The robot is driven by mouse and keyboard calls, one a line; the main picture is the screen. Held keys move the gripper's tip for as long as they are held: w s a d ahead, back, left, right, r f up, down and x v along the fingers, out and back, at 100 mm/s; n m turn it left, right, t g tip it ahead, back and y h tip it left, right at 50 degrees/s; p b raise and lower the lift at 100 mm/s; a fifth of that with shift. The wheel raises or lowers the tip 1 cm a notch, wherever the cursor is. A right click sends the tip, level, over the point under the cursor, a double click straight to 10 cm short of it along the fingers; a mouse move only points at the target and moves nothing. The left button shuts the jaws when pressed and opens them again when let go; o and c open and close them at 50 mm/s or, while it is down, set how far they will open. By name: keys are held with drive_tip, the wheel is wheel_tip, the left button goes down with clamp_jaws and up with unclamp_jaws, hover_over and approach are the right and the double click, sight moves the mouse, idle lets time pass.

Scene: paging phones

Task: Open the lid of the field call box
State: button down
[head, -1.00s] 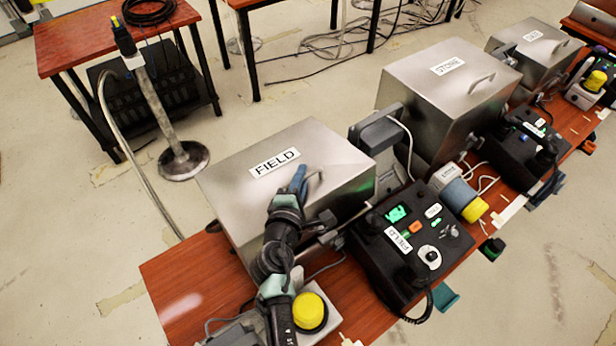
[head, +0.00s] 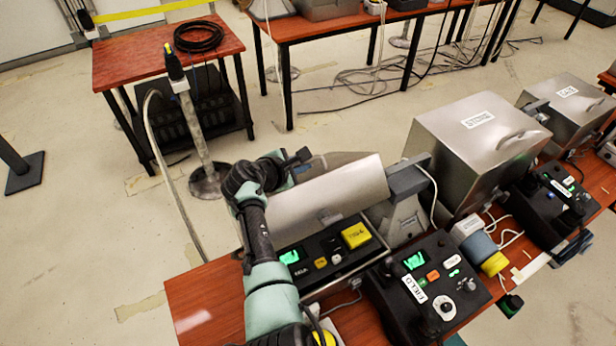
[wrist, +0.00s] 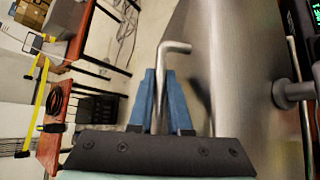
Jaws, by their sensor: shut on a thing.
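The field call box lid (head: 345,190) is metal and stands raised and tilted up in the head view. Below it the box's inner panel (head: 332,250) shows, with a green display and a yellow label. My gripper (wrist: 159,85) has its blue fingers shut on the lid's bent metal handle (wrist: 178,47) in the wrist view. The metal lid surface (wrist: 225,90) lies to the right of the fingers there. In the head view my arm reaches up left of the lid, and the fingertips and handle are mostly hidden.
The black FIELD phone unit (head: 425,285) stands right of the box. The closed STORE box (head: 480,140) stands farther right.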

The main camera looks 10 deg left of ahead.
drive_tip(key=shift+w+a+r+g+b, duration=0.1)
drive_tip(key=shift+w+a+g+b, duration=0.2)
drive_tip(key=shift+w+a+b, duration=0.3)
drive_tip(key=shift+w+d, duration=0.1)
drive_tip(key=c, duration=1.2)
unclamp_jaws()
drive_tip(key=shift+o, duration=0.2)
drive_tip(key=shift+r, duration=0.1)
